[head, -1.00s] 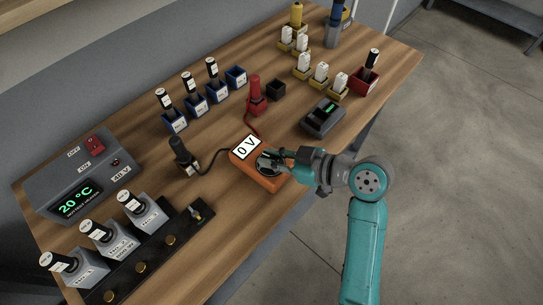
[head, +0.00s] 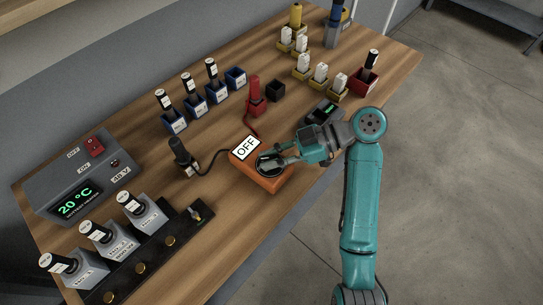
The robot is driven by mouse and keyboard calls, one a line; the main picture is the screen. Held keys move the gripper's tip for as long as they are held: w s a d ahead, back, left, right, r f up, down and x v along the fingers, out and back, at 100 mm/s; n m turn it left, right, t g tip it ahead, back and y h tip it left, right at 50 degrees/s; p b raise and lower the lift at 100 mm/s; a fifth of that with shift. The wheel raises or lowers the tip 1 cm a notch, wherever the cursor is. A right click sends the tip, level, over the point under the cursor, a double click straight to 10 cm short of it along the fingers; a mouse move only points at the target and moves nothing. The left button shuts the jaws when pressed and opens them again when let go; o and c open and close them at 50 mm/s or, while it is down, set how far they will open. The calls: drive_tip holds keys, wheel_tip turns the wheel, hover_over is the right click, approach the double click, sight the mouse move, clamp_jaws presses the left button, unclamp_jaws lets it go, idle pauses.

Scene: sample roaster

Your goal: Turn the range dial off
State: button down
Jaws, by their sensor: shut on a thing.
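The orange meter (head: 267,182) lies on the wooden table, and its white display (head: 246,148) reads OFF. Its round dark range dial (head: 267,166) is on the top face, partly hidden by the fingers. My gripper (head: 273,162) reaches in from the right, low over the meter, with its fingers closed on the dial. A black probe (head: 182,156) stands left of the meter, joined to it by a dark lead. A red probe (head: 255,95) stands behind it with a red lead.
A grey heater box (head: 80,175) showing 20 °C stands at the left. A black rack (head: 150,255) with grey holders is at the front left. A dark grey device (head: 322,113) is behind my wrist. Blue bins (head: 236,77) and a red bin (head: 364,81) stand farther back.

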sight(271, 158)
drive_tip(key=shift+f, duration=0.15)
drive_tip(key=c, duration=1.1)
unclamp_jaws()
wheel_tip(271, 158, up, 10)
drive_tip(key=shift+r, duration=0.1)
